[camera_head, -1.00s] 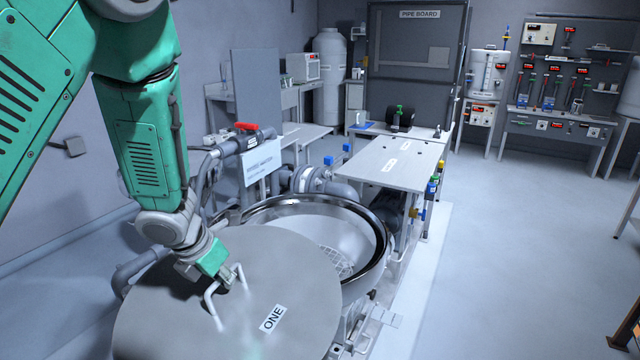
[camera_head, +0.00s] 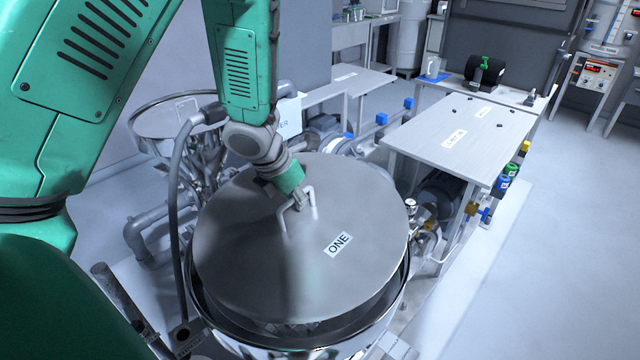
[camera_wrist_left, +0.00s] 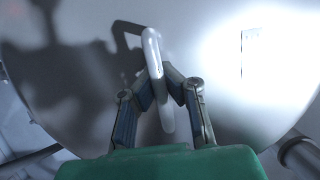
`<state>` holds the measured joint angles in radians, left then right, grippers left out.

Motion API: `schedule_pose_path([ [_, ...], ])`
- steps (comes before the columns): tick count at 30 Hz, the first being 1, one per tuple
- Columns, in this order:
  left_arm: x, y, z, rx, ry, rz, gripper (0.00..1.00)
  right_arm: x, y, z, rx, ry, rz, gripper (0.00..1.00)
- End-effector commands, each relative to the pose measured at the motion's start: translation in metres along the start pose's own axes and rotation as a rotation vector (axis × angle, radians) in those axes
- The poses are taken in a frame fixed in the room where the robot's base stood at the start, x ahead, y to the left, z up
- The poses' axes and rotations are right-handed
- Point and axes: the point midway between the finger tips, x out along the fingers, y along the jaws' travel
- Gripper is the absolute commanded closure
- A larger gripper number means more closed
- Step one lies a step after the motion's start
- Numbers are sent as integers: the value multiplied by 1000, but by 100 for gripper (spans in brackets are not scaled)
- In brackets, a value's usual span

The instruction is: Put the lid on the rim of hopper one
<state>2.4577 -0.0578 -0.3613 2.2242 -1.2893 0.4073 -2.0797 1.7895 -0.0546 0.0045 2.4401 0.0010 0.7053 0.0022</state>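The lid (camera_head: 250,215) is a round grey metal disc with a white "ONE" label and a bent bar handle (camera_head: 313,200). My left gripper (camera_head: 299,203) is shut on the handle; in the left wrist view its fingers (camera_wrist_left: 160,90) close on both sides of the bar. The lid is over hopper one (camera_head: 383,330), a shiny round vessel, and hides most of its mouth. Inner wall and some grating show past the lid's near edge, so the lid sits off toward the far side. I cannot tell whether it touches the rim. My right gripper is not in view.
A second open round vessel (camera_head: 165,115) stands behind left, with grey pipes beside it. A grey table (camera_head: 450,135) stands at the back right, with valves and a gauge (camera_head: 411,205) close to the hopper's right side. Free floor lies at the right.

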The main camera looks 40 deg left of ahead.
Motion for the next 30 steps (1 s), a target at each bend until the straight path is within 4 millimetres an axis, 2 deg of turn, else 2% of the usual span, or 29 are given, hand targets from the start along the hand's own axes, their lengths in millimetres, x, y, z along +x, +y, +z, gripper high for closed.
schedule_pose_path([
  [8, 10, 0, -1, -1, -1, 0, 100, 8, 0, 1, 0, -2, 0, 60],
  [24, 58, 1, -20, -2, 0, 0, 100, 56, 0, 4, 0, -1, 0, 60],
  [30, 65, 1, -22, -1, 0, 0, 100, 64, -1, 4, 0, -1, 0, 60],
])
